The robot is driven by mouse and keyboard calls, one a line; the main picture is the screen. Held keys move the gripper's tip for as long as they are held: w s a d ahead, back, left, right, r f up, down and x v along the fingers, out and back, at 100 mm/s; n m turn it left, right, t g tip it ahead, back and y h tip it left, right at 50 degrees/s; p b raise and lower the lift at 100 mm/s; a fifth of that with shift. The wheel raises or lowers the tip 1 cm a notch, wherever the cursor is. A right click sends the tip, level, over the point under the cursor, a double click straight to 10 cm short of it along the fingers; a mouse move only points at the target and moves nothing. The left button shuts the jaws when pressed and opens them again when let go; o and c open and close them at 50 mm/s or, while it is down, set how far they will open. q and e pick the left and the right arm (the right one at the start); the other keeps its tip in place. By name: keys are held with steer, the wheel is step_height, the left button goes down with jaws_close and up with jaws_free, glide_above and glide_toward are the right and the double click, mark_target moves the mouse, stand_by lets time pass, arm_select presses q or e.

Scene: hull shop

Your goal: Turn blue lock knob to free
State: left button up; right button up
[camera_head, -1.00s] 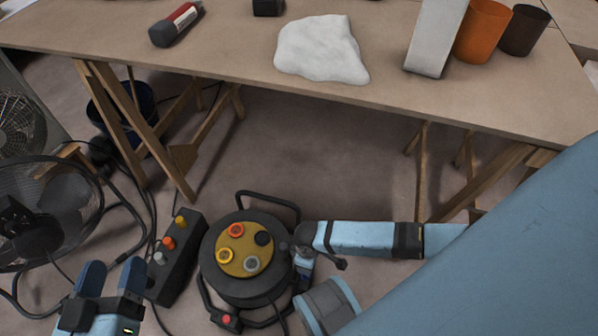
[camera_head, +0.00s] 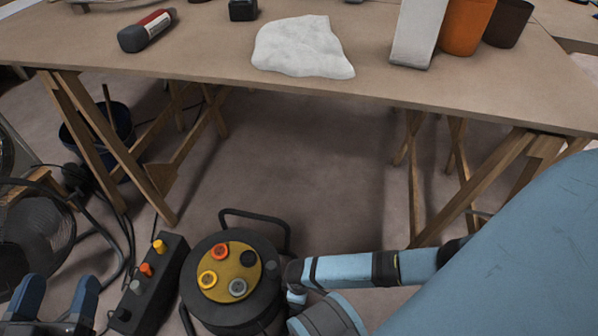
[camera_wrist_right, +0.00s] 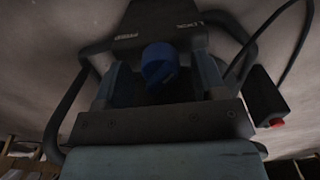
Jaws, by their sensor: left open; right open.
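The blue lock knob (camera_wrist_right: 160,62) shows in the right wrist view on the dark cable reel, below white lettering that includes "LOCK". My right gripper (camera_wrist_right: 163,76) is open, with one finger on each side of the knob; I cannot tell whether they touch it. The knob's pointing direction is too dark to read. In the head view the cable reel (camera_head: 270,300) stands on the floor with a yellow top plate, and the knob is hidden. My right arm reaches the reel's right side. My left gripper (camera_head: 57,290) is open and empty at lower left.
A black box with coloured knobs (camera_head: 150,290) stands left of the reel. A fan (camera_head: 35,225) and loose cables lie farther left. A trestle table (camera_head: 200,60) stands behind, holding a white cloth-like lump (camera_head: 302,48).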

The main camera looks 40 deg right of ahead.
steer(key=c, duration=0.9)
arm_select(q)
steer(key=shift+r+p, duration=0.3)
steer(key=shift+p, duration=0.15)
arm_select(e)
steer(key=shift+n, duration=0.4)
steer(key=shift+r+n+p, duration=0.1)
steer(key=shift+n+p, duration=0.45)
steer(key=shift+n, duration=0.15)
steer(key=n+p, duration=0.2)
steer(key=n, duration=0.1)
steer(key=n+p, duration=0.1)
steer(key=n, duration=0.3)
steer(key=shift+n, duration=0.3)
arm_select(q)
steer(key=shift+s+d+f+n+g, duration=0.25)
steer(key=shift+s+d+n+g, duration=0.15)
steer(key=shift+s+n+g, duration=0.3)
steer(key=shift+s+d+f+n+g, duration=0.25)
steer(key=shift+s+d+n+g, duration=0.2)
steer(key=shift+n, duration=0.45)
arm_select(e)
steer(key=shift+n, duration=1.1)
arm_select(q)
steer(key=shift+s+a, duration=0.1)
arm_select(e)
steer(key=shift+f, duration=0.2)
